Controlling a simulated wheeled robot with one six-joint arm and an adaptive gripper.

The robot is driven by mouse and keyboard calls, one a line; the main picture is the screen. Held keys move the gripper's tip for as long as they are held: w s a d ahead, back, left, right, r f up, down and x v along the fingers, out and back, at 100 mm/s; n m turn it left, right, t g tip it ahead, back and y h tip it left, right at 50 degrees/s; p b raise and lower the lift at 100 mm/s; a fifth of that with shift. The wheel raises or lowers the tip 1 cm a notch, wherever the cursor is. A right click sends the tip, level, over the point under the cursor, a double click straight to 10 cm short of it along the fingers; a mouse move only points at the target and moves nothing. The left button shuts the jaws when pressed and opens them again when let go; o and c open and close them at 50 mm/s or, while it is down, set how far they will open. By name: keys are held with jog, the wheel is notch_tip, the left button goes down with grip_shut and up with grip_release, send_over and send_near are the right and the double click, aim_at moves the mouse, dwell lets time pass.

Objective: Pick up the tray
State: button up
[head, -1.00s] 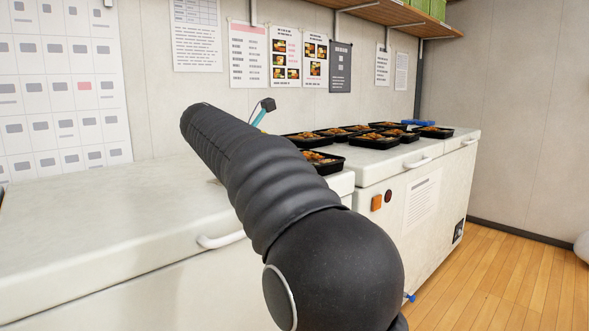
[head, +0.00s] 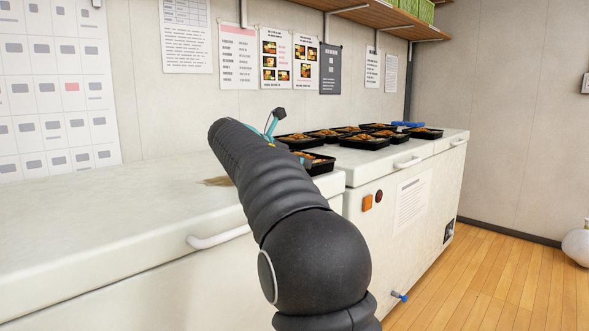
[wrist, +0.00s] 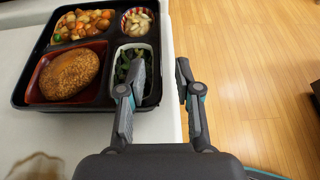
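A black bento tray (wrist: 60,107) lies on the white counter in the wrist view. It holds a brown patty, diced vegetables, a pale side and dark greens in separate compartments. My gripper (wrist: 161,72) is open at its right edge. The left finger overlaps the greens compartment in the picture; the right finger is outside the tray, over the floor. I see no contact and cannot tell the height between them. In the head view the nearest tray (head: 325,168) is partly hidden behind my arm, as is most of my gripper.
Several more filled trays (head: 365,144) stand close together on the counter farther back. A blue object (head: 408,124) lies beyond them. The counter's front edge drops to the wooden floor. A brown stain (head: 216,181) marks the clear left counter top.

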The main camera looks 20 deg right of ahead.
jog(key=x, duration=0.4)
jog(key=shift+w+d, duration=0.15)
jog(key=shift+d, duration=0.2)
jog(key=shift+c, duration=0.2)
jog(key=shift+r, duration=0.1)
grip_shut()
jog(key=shift+r, duration=0.1)
